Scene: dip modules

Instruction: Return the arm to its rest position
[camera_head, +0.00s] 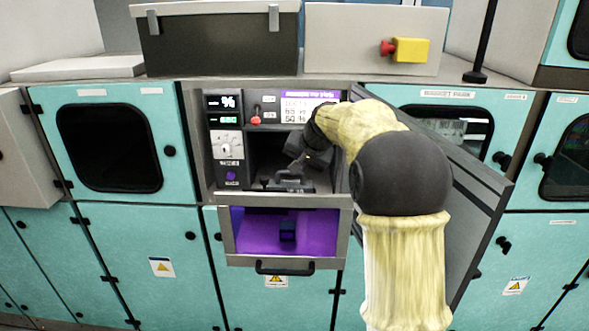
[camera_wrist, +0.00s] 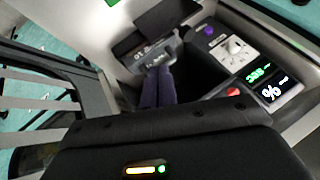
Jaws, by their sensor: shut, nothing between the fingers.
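My arm (camera_head: 405,265), pale yellow with a black joint, reaches up from the lower right and bends left toward the open bay of the central machine. My gripper (camera_head: 298,165) is in front of the bay's dark opening, small and partly hidden by my wrist. In the wrist view my gripper (camera_wrist: 159,72) shows two dark fingers pressed together, with nothing between them. The fingers point toward a grey module (camera_wrist: 150,50) with a dark block beyond it. I cannot tell whether they touch it.
An open drawer (camera_head: 343,245) with a purple inside holds a dark blue cube (camera_head: 287,230) below the bay. An open dark door (camera_head: 470,215) stands to the right, close to my arm. A control panel (camera_head: 226,145) with knob and displays flanks the bay. Teal cabinets (camera_head: 165,245) surround it.

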